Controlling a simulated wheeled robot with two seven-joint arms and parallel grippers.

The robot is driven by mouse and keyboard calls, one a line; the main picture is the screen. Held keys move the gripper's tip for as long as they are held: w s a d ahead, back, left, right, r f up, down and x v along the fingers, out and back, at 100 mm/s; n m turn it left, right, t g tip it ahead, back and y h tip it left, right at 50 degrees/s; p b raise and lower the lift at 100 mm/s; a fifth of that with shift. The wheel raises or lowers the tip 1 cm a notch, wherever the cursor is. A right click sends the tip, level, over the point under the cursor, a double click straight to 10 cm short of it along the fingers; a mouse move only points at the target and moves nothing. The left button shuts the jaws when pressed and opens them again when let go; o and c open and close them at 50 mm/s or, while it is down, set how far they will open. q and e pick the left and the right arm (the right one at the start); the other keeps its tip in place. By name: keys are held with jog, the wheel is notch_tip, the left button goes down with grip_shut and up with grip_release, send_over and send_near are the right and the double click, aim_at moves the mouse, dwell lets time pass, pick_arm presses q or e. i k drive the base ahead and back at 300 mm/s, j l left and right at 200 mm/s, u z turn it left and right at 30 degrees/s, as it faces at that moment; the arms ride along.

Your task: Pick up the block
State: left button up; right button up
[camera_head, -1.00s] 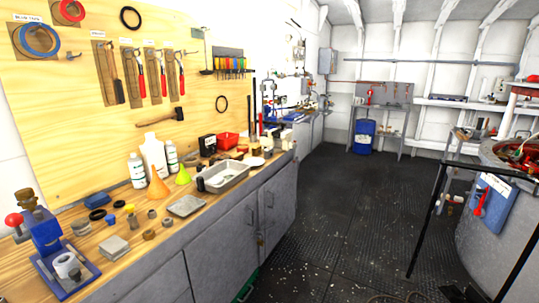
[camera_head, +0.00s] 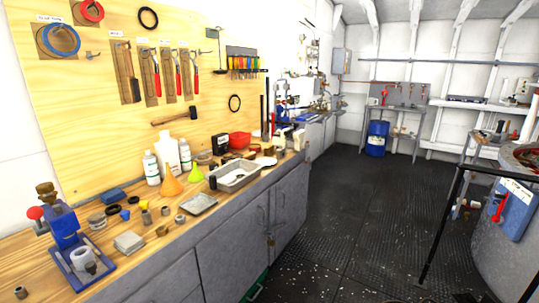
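Two things on the wooden workbench (camera_head: 205,229) look like blocks, and I cannot tell which one is meant. A blue block-like piece (camera_head: 113,196) lies towards the back left of the bench, near dark rings. A grey, flat, square block-like piece (camera_head: 129,242) lies nearer the front, right of the blue press-like tool (camera_head: 75,250). Nothing holds either piece. Neither of my grippers is in view.
A shallow metal tray (camera_head: 237,177), an orange funnel (camera_head: 171,185), white bottles (camera_head: 169,154) and small metal parts crowd the bench. Tools hang on the wooden wall panel (camera_head: 200,110). The dark deck (camera_head: 350,210) right of the bench is open; a black railing (camera_head: 447,220) stands further right.

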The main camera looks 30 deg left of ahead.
aim_at(281, 152)
jog(key=i+u, duration=0.7)
jog(key=i+l+u, duration=0.3)
jog(key=k+j, duration=0.05)
jog(key=j, duration=0.05)
